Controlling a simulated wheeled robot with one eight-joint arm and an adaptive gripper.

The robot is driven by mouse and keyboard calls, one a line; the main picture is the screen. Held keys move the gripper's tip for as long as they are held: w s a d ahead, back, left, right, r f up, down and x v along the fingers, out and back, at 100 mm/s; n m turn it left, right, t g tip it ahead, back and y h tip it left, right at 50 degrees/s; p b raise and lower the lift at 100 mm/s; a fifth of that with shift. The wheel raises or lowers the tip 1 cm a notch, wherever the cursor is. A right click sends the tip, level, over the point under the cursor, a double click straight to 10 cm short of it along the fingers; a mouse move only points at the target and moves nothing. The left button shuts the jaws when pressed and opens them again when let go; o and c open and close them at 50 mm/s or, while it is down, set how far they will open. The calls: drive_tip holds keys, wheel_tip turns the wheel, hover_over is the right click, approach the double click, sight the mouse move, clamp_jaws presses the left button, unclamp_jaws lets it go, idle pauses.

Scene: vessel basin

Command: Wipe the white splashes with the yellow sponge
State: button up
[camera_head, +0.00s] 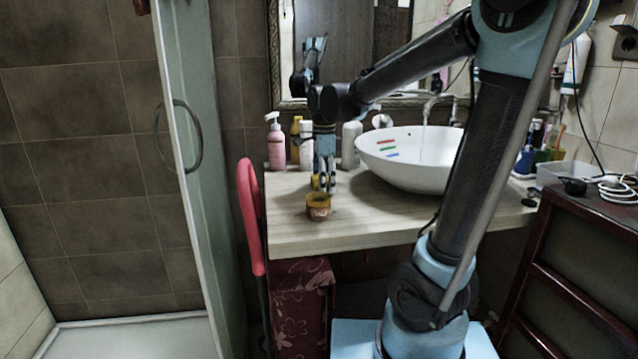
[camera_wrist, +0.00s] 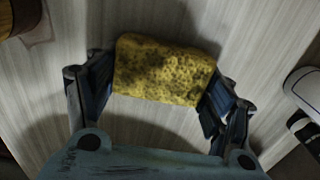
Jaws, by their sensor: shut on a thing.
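The yellow sponge (camera_wrist: 165,68) is between the two fingers of my gripper (camera_wrist: 162,82) in the wrist view, with a finger against each end. In the head view my gripper (camera_head: 326,186) points down over the wooden counter, left of the white basin, and only a bit of the yellow sponge (camera_head: 315,182) shows. I cannot tell whether the sponge touches the counter. A faint pale patch (camera_wrist: 40,27) lies beside a round container at the upper left of the wrist view; I cannot tell whether it is a white splash. No splash is clear in the head view.
A small orange-yellow pot (camera_head: 318,208) stands on the counter (camera_head: 375,229) just in front of my gripper. A pink pump bottle (camera_head: 275,146) and other bottles stand behind. The white basin (camera_head: 405,165) is to the right. Bare counter lies in front of the basin.

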sight(307, 190)
drive_tip(key=shift+w+d, duration=0.2)
drive_tip(key=shift+d, duration=0.45)
drive_tip(key=shift+w+d, duration=0.15)
drive_tip(key=shift+d, duration=0.45)
drive_tip(key=shift+f, duration=0.1)
drive_tip(key=shift+s+a, duration=0.3)
drive_tip(key=shift+a, duration=0.7)
drive_tip(key=shift+s+a, duration=0.25)
drive_tip(key=shift+a, duration=0.75)
drive_tip(key=shift+s+a, duration=0.25)
drive_tip(key=shift+a, duration=0.65)
drive_tip(key=shift+s+a, duration=0.2)
drive_tip(key=shift+a, duration=0.7)
drive_tip(key=shift+c, duration=0.5)
drive_tip(key=shift+r, duration=3)
